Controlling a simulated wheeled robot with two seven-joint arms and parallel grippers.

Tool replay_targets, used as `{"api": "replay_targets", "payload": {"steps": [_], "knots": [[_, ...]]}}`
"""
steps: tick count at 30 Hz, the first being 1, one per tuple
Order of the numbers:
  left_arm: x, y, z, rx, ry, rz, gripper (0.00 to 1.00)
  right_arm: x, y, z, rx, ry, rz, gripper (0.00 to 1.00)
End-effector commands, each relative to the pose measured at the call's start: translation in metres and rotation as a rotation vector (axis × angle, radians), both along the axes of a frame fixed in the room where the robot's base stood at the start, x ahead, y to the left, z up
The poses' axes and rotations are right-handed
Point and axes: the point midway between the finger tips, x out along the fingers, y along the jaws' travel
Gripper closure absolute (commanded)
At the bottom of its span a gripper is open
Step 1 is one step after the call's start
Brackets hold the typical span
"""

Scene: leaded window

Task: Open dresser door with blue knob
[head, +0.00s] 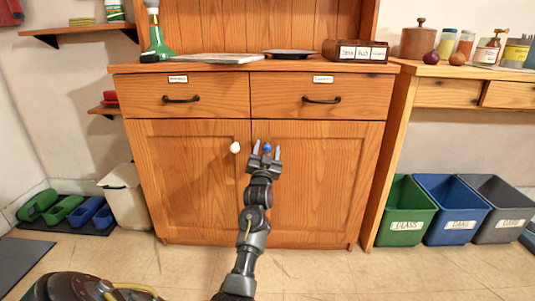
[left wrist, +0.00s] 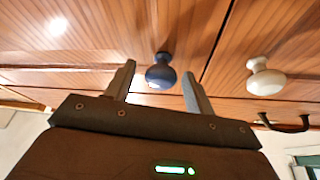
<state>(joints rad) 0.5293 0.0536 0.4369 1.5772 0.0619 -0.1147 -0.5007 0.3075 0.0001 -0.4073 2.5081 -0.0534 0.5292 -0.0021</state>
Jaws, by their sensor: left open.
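The wooden dresser has two lower doors, both closed. The blue knob (head: 267,147) is on the right door (head: 318,185), near the middle seam; it also shows in the left wrist view (left wrist: 160,72). A white knob (head: 235,147) is on the left door (head: 188,180), and it appears at the right in the left wrist view (left wrist: 266,76). My left gripper (head: 266,150) is open in front of the right door, with its fingers on either side of the blue knob and gaps to both. Contact is not visible. My right gripper is not in view.
Two drawers with black handles (head: 181,99) sit above the doors. Green, blue and grey bins (head: 405,215) stand at the right. A white bin (head: 124,200) and shoes (head: 62,209) are at the left. The floor (head: 310,270) before the right door is clear.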

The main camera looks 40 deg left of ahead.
Motion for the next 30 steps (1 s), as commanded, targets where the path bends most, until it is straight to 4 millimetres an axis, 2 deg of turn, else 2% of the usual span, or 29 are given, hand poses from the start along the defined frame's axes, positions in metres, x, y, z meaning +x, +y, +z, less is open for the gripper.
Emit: {"api": "replay_targets", "payload": {"steps": [10,23,30], "knots": [[0.0037,0.0023,0.0024,0.0,0.0,0.0,0.46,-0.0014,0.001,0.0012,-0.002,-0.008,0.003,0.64],[0.0037,0.0017,0.002,0.0,0.0,-0.001,1.0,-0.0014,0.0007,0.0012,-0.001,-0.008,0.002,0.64],[0.0008,0.0032,0.0026,0.0,0.0,0.014,1.0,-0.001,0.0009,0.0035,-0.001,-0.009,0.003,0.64]]}}
